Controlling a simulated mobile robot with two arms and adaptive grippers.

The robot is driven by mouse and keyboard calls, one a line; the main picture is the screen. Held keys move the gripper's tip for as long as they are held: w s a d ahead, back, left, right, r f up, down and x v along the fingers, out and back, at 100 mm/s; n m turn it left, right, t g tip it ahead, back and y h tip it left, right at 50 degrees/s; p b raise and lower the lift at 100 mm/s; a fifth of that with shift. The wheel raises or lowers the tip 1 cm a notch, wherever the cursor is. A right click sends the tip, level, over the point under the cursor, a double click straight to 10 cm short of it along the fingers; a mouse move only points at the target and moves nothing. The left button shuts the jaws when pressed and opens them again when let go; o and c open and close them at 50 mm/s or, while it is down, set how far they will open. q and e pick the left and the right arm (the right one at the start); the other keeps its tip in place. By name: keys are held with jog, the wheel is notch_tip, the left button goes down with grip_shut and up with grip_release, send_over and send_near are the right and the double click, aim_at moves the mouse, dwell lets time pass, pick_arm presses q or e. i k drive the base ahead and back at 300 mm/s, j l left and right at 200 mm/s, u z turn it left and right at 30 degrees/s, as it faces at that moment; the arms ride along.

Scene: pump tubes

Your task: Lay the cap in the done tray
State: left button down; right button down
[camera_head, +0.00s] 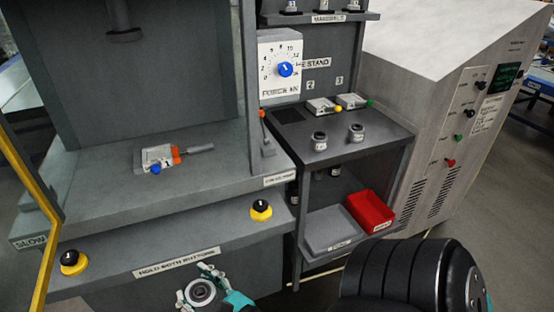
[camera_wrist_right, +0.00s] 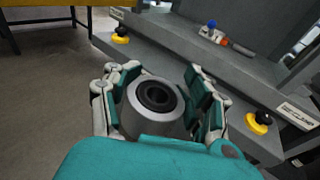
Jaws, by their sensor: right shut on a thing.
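My right gripper (camera_head: 203,284) is at the bottom of the head view, in front of the press base. It is shut on the cap (camera_head: 201,291), a short grey metal cylinder with a dark round hole. In the right wrist view the cap (camera_wrist_right: 152,110) sits between the two fingers with its open face toward the camera. On the lower shelf of the stand, right of and beyond the gripper, lie a flat grey tray (camera_head: 333,229) and a red bin (camera_head: 371,210). Both look empty. Their labels are too small to read, so I cannot tell which is the done tray. My left gripper is not in view.
The press base carries two yellow-and-black buttons (camera_head: 261,210) and a fixture with an orange-tipped part (camera_head: 157,158). A grey cabinet (camera_head: 455,110) stands at the right.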

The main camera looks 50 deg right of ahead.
aim_at(331, 235)
jog(key=k+l+u, duration=0.25)
jog(key=k+l, duration=0.3)
jog(key=l, duration=0.25)
jog(key=k+l+u, duration=0.25)
jog(key=k+l, duration=0.4)
